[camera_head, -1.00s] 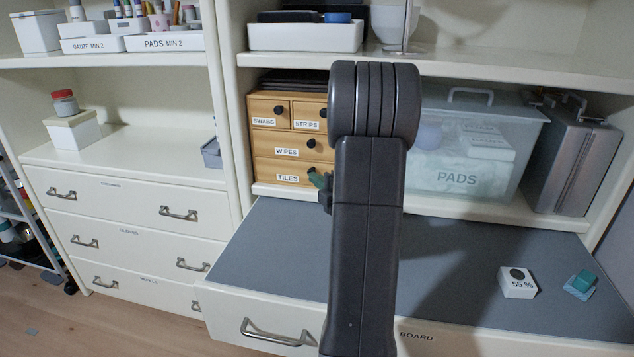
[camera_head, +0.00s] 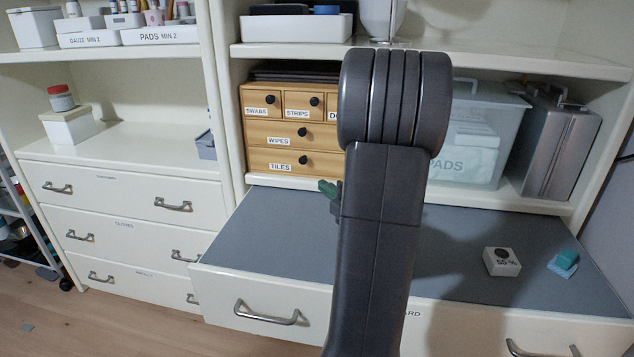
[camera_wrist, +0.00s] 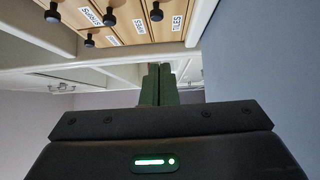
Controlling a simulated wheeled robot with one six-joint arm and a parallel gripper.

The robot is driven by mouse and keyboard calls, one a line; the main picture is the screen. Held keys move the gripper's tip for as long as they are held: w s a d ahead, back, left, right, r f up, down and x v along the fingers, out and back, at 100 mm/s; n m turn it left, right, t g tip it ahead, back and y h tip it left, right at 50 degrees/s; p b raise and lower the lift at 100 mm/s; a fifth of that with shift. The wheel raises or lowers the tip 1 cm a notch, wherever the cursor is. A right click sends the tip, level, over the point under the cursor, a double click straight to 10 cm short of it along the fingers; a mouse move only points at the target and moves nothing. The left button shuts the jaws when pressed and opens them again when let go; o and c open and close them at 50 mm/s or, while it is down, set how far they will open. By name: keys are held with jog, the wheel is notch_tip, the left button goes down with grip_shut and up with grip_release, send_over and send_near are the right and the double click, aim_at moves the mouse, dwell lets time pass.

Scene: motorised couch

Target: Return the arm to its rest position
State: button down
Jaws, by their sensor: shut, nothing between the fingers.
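My dark grey arm stands upright in the middle of the head view, in front of the grey board and the shelves. My gripper's green fingers (camera_wrist: 159,84) show in the wrist view, together and empty. In the head view a small green part of my gripper (camera_head: 328,188) shows at the left side of the arm, above the board. The rest of the gripper is hidden behind the arm. In the wrist view the wooden drawer box (camera_wrist: 130,18) appears turned at the top, apart from the fingers.
White drawers (camera_head: 120,205) are at left.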

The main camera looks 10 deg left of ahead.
jog(key=shift+s+d, duration=0.5)
